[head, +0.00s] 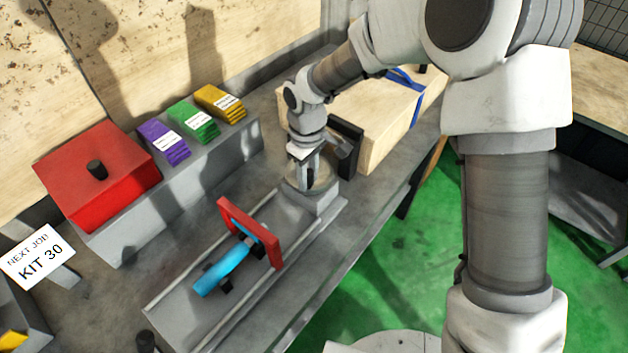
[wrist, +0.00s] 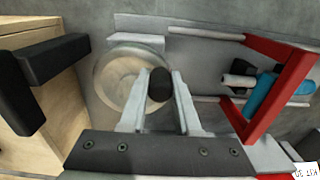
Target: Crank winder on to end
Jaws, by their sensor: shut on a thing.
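The winder is a round pale disc (wrist: 112,85) at the far end of the grey bed of the grinder (head: 190,310). A black crank knob (wrist: 160,84) stands up from the disc near its right side. My gripper (wrist: 159,100) is shut on the knob, with one finger on each side of it. In the head view my gripper (head: 310,178) is over the disc and hides most of it. A red frame (head: 270,246) stands across the bed, around a blue cylindrical part (head: 222,268) with black supports.
A wooden block with a black bracket (head: 348,140) stands close beyond my gripper. A red box with a black knob (head: 97,168) and purple, green and yellow stacks (head: 195,124) line the back. A "KIT 30" sign (head: 38,256) is at left.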

